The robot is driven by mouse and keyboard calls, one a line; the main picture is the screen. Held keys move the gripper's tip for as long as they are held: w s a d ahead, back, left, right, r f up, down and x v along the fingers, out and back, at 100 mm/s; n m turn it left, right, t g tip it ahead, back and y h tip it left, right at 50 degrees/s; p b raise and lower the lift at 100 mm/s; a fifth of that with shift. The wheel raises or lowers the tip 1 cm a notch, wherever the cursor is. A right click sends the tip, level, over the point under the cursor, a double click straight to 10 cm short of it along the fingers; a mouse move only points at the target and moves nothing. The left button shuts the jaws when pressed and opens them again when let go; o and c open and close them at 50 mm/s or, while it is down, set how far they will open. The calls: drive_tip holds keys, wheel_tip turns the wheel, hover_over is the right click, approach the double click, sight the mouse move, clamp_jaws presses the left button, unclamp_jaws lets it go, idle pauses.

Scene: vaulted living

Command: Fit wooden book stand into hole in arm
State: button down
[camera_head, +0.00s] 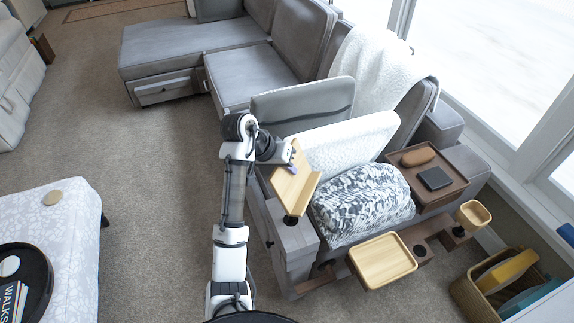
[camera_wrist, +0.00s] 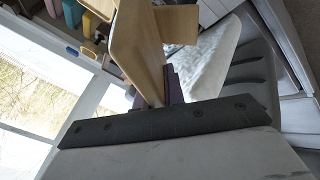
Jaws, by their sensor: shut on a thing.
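The wooden book stand (camera_head: 296,190) is a light wood panel with a ledge, tilted above the near end of the grey sofa arm (camera_head: 292,240). My gripper (camera_head: 290,165) is shut on the panel's upper left part. In the wrist view, the book stand (camera_wrist: 140,45) rises between the dark fingers of my gripper (camera_wrist: 170,88). A small black round part (camera_head: 290,220) shows between the stand's lower end and the arm top. I cannot tell whether it is the stand's peg or the hole's rim, or whether the stand is seated. The hole is not clearly visible.
A patterned cushion (camera_head: 362,203) and a white cushion (camera_head: 345,143) lie close right of the stand. Carpet (camera_head: 165,190) lies open to the left.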

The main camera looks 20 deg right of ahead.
drive_tip(key=shift+f+b, duration=1.05)
drive_tip(key=shift+f, duration=1.75)
drive_tip(key=c, duration=1.4)
unclamp_jaws()
drive_tip(key=shift+f, duration=0.1)
drive_tip(key=v, duration=1.3)
drive_tip(key=shift+a+r+p, duration=0.25)
drive_tip(key=shift+r+p, duration=0.1)
drive_tip(key=shift+p, duration=0.05)
